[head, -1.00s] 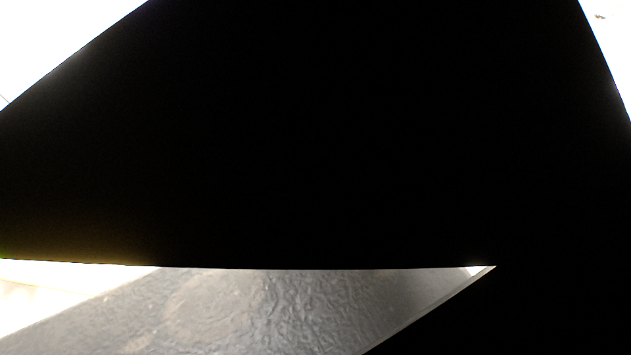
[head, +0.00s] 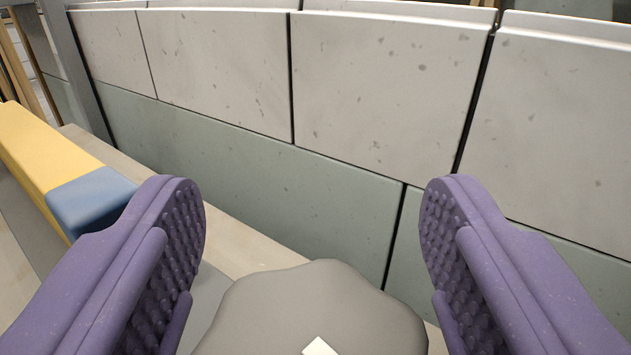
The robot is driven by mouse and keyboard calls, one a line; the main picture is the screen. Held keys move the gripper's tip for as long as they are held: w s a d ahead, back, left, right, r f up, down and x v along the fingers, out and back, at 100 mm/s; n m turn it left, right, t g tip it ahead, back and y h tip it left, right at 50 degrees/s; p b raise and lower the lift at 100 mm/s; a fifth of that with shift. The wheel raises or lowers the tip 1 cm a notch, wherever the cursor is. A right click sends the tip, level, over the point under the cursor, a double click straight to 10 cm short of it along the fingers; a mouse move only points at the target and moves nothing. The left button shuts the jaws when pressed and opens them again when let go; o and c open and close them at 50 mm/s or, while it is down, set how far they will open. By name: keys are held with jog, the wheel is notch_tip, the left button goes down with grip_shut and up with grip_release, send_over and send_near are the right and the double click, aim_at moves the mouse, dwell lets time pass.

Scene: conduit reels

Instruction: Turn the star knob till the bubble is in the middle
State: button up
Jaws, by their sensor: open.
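My gripper (head: 312,225) is open, with its two purple studded fingers at the left and right of the head view. A grey lobed knob (head: 300,300), which looks like the star knob, is at the bottom centre, low between the fingers. It bears a small white mark (head: 319,347) at the bottom edge. I see a gap on the left between the knob and the finger; on the right they come close and I cannot tell if they touch. The knob's near side is cut off by the frame. No bubble shows.
A yellow bar with a blue end (head: 92,198) lies at the left, behind the left finger. A wall of pale and green-grey panels (head: 385,85) stands behind. A light wooden surface (head: 240,250) runs below it. A grey post (head: 75,75) stands at the upper left.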

jog(key=shift+c, duration=0.4)
jog(key=shift+w, duration=0.1)
jog(key=c, duration=1)
jog(key=shift+o, duration=0.2)
jog(key=shift+n+y, duration=0.4)
jog(key=shift+y, duration=0.3)
jog(key=n+g+y, duration=0.1)
jog(key=n+y, duration=0.1)
jog(key=y, duration=0.1)
jog(key=n+g+y, duration=0.1)
jog(key=n+y, duration=0.1)
jog(key=a+n+y, duration=0.1)
jog(key=y, duration=0.2)
jog(key=shift+n+g+y, duration=0.3)
jog(key=shift+n+g, duration=0.1)
jog(key=n+g+y, duration=0.5)
jog(key=shift+s+a, duration=0.25)
jog(key=shift+s, duration=0.15)
jog(key=shift+r+g+y, duration=0.1)
jog(key=shift+g+y, duration=0.3)
jog(key=shift+g, duration=0.1)
jog(key=o, duration=1)
